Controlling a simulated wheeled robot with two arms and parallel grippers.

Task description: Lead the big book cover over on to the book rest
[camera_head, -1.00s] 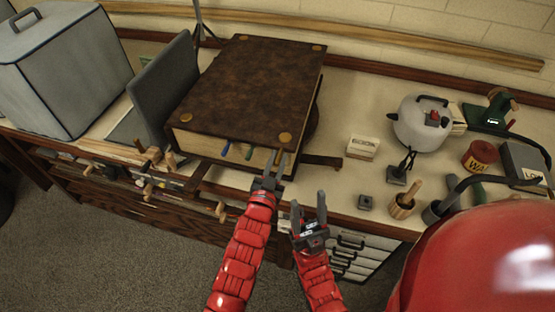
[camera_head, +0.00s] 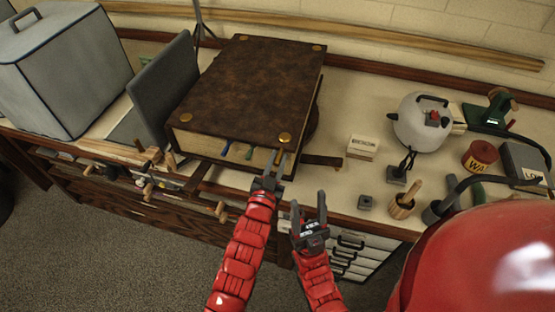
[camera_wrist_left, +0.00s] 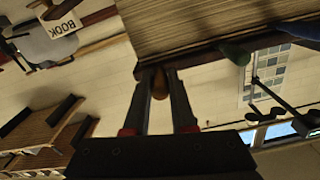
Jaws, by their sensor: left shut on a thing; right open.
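The big book (camera_head: 205,143) lies closed on the bench, with its brown cover (camera_head: 245,85) on top and brass bosses at the corners. Several coloured ribbons hang from its front edge. A grey tilted board, which looks like the book rest (camera_head: 165,85), stands left of the book. My right gripper (camera_head: 315,208) is open and empty, in front of the bench.
A grey covered box (camera_head: 60,70) stands at the far left. A thin stand (camera_head: 199,22) rises behind.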

